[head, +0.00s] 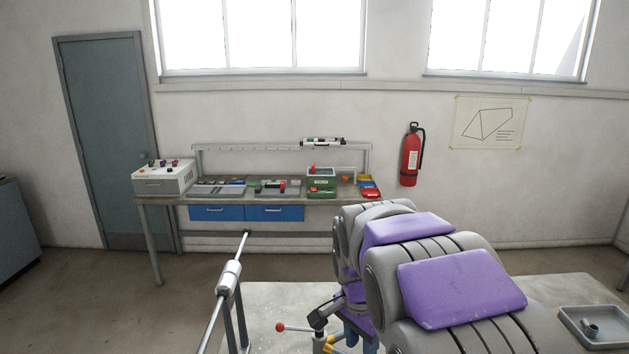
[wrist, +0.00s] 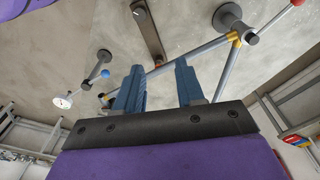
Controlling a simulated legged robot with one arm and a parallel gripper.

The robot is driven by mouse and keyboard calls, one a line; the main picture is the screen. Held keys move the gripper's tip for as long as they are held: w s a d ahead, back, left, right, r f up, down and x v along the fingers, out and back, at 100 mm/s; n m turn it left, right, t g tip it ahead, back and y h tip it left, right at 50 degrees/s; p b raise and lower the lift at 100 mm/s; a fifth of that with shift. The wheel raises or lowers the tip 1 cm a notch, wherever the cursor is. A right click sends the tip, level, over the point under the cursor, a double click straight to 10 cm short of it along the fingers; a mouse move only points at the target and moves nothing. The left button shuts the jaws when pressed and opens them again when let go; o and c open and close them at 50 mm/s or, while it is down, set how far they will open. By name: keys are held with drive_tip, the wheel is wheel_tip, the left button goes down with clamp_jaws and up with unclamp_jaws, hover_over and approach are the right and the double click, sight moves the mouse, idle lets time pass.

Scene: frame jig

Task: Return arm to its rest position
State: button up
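My arm fills the lower right of the head view, with grey links and purple pads. My gripper (wrist: 162,70) shows in the wrist view with its two blue fingers apart and nothing held between them. A grey tube (wrist: 210,47) of the frame jig runs across behind the fingertips; I cannot tell how close it is. In the head view the blue fingers (head: 352,336) show only partly beneath the arm, near the jig. The jig's yellow fitting (head: 325,343) and red-knobbed lever (head: 280,327) are beside them.
A grey upright with a slanted rod (head: 229,279) stands left of my arm. A pale jig table (head: 275,300) lies below, with a grey tray (head: 596,325) at right. The workbench (head: 158,201) stands against the back wall. Open floor lies left.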

drive_tip(key=s+d+f+n+b, duration=0.1)
drive_tip(key=s+f+n, duration=0.1)
drive_tip(key=s, duration=0.8)
drive_tip(key=s+d+f+n+g+b, duration=0.1)
drive_tip(key=s+d+f+n, duration=0.1)
drive_tip(key=s, duration=0.8)
drive_tip(key=s+d+f+n+g+y+b, duration=0.1)
drive_tip(key=s+f+n, duration=0.3)
drive_tip(key=s, duration=0.6)
drive_tip(key=shift+d+f+n+b, duration=0.15)
drive_tip(key=shift+d+n+b, duration=0.3)
drive_tip(key=shift+n, duration=0.65)
drive_tip(key=shift+d, duration=0.1)
